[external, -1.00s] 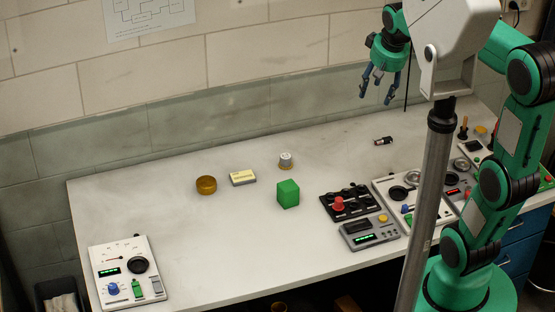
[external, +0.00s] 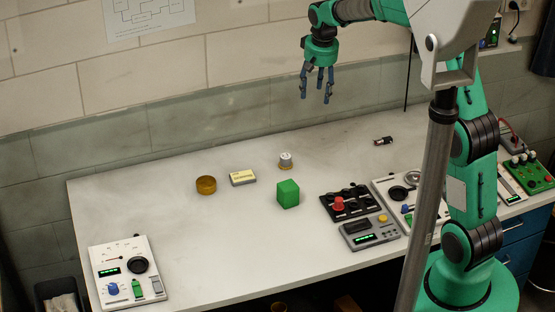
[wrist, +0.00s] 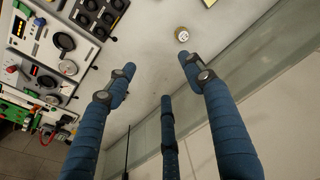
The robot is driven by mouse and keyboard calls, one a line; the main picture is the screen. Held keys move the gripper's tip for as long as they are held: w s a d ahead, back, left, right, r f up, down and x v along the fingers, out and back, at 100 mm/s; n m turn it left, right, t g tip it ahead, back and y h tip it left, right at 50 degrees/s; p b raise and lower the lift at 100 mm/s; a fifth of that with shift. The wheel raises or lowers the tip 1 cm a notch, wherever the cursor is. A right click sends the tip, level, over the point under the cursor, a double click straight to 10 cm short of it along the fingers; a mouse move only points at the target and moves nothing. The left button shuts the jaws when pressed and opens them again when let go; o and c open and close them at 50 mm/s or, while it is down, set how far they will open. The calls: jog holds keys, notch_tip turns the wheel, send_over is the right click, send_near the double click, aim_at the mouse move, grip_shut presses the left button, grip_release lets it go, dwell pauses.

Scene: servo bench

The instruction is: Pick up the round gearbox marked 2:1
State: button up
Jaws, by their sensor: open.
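A small round part with a pale top and a brass-coloured base (external: 286,160) stands upright on the bench near its back edge. In the wrist view it shows as a small disc with dark marks on its face (wrist: 182,35), too small to read. A round amber-brown cylinder (external: 206,185) stands further left; I see no marking on it, and I cannot tell for sure which is the 2:1 gearbox. My gripper (external: 317,97) is open and empty, its blue fingers hanging down, well above the bench and to the right of the pale-topped part.
A yellow-and-grey box (external: 243,177) lies between the two round parts. A green cube (external: 288,194) stands in front of the pale-topped part. A black cylinder (external: 383,141) lies at the back right. Control panels (external: 351,202) fill the right; another panel (external: 127,272) lies front left.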

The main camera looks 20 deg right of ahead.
jog(key=w+a+f, duration=0.3)
jog(key=w+f, duration=0.2)
jog(key=f, duration=0.3)
jog(key=w+a+f+g+p, duration=0.1)
jog(key=w+a+f, duration=0.2)
jog(key=f, duration=0.6)
jog(key=shift+w+a+f, duration=0.15)
jog(key=shift+w+a, duration=0.15)
jog(key=shift+w, duration=0.6)
jog(key=shift+f, duration=0.1)
send_over(286, 157)
jog(key=shift+w+a+f, duration=0.1)
jog(key=shift+f, duration=2)
jog(key=shift+w+a+f, duration=0.1)
jog(key=shift+f, duration=2)
jog(key=shift+d+f+b, duration=0.2)
jog(key=shift+f+b, duration=0.1)
jog(key=shift+f, duration=2.3)
jog(key=c, duration=1.3)
